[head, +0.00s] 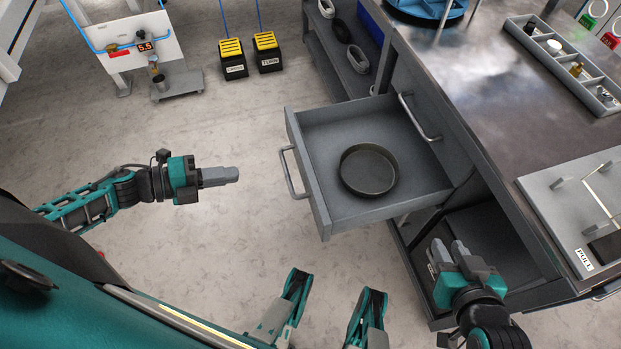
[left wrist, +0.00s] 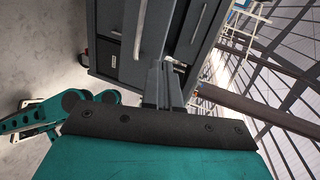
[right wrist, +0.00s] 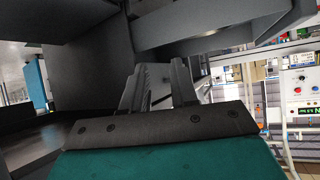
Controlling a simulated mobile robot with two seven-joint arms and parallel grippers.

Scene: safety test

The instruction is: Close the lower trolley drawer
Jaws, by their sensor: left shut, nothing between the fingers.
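The grey drawer (head: 327,205) is pulled out from the workbench-like trolley (head: 455,120), below a shut upper drawer with a bar handle (head: 420,118). A round dark pan (head: 368,170) lies inside it. The open drawer's bar handle (head: 293,172) faces left. My left gripper (head: 238,175) is shut and empty, left of this handle and apart from it. In the left wrist view, its fingers (left wrist: 164,85) are close together below a pale bar handle (left wrist: 140,30). My right gripper (head: 449,250) is open and empty, at the open bay under the trolley, right of the drawer.
The trolley top holds a compartment tray (head: 565,65) and a grey panel (head: 575,205) marked PULL. Two yellow-black pedals (head: 250,55) and a white gauge stand (head: 130,45) are on the floor at the back.

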